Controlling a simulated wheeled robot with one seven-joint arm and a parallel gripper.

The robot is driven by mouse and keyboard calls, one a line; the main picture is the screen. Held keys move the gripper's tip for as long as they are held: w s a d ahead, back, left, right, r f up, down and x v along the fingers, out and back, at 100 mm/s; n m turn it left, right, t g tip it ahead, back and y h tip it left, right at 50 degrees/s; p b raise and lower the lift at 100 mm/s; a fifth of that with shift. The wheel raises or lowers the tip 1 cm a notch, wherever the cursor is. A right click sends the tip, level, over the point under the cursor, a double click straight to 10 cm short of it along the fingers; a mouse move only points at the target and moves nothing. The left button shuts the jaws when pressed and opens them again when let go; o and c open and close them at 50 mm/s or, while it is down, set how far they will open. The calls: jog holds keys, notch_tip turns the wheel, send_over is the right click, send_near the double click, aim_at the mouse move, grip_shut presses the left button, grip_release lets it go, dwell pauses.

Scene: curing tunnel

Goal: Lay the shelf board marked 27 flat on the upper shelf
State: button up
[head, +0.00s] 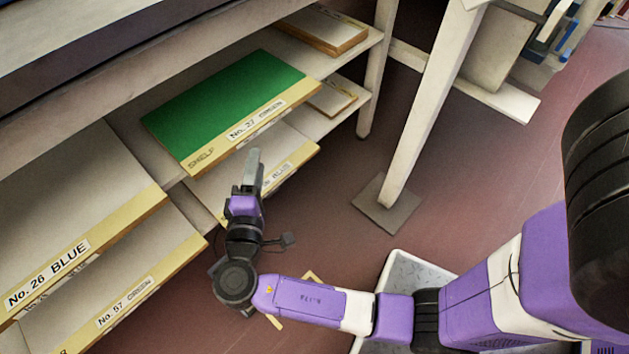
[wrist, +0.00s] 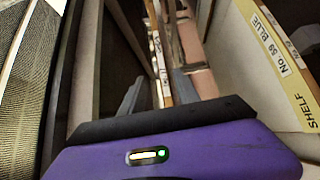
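The shelf board marked No. 27 (head: 226,105) has a green top and a pale yellow front edge with a white label and the word SHELF. It lies flat on the upper shelf (head: 357,47) in the head view, its front edge covering the shelf's front edge there. My gripper (head: 253,168) is in front of the rack, below and apart from this board, with its fingers pointing toward the rack. The fingers overlap in the head view, so their gap is hidden. In the wrist view a grey finger (wrist: 130,97) shows beyond the purple gripper body.
Below lies a board marked No. 59 BLUE (wrist: 268,42), close at right in the wrist view. Boards No. 26 BLUE (head: 70,215) and No. 57 (head: 140,290) lie at left. A pale post (head: 425,115) stands at right, with a grey tray (head: 400,275) near my arm.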

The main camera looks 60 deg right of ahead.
jog(key=s+a+f+n+t+y, duration=0.25)
jog(key=s+f+y, duration=0.45)
jog(key=f, duration=0.5)
jog(key=s+a+f+m+y, duration=0.1)
jog(key=s+a+f+y, duration=0.1)
jog(key=s+a+y, duration=0.55)
jog(key=s+a+r+m+t+y, duration=0.1)
jog(key=s+r+m+t, duration=0.1)
jog(key=s+r, duration=0.4)
jog(key=s+r+m+t, duration=0.2)
jog(key=s+r+m, duration=0.2)
jog(key=r, duration=0.9)
jog(key=shift+s+a+m+t+y, duration=0.35)
jog(key=shift+s, duration=0.5)
jog(key=shift+r, duration=0.1)
notch_tip(320, 180, up, 28)
jog(key=p, duration=2.7)
jog(key=shift+f+p, duration=0.2)
jog(key=shift+p, duration=0.2)
